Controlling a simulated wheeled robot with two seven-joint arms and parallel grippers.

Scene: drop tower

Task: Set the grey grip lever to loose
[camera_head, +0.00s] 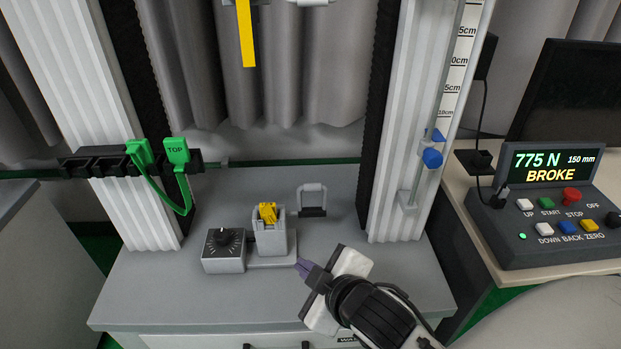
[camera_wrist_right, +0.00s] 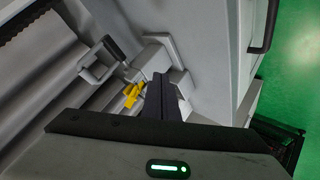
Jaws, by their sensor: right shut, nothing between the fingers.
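A grey U-shaped handle (camera_head: 312,190) stands up over a dark block, right of and behind the grey lower grip (camera_head: 274,240). It looks like the grip lever; I see no loose or tight marking. The handle also shows in the right wrist view (camera_wrist_right: 98,62). A short yellow broken piece (camera_head: 267,212) sits in the top of the grip, also in the right wrist view (camera_wrist_right: 132,95). My right gripper (camera_head: 302,265) is shut and empty, in front of and right of the grip, apart from the handle. My left gripper is not in view.
A dial box (camera_head: 223,252) stands left of the grip. A yellow strip (camera_head: 245,35) hangs above. Two ribbed columns flank the bench. A control box (camera_head: 545,215) at right reads 775 N, 150 mm, BROKE. The bench front (camera_head: 190,310) is clear.

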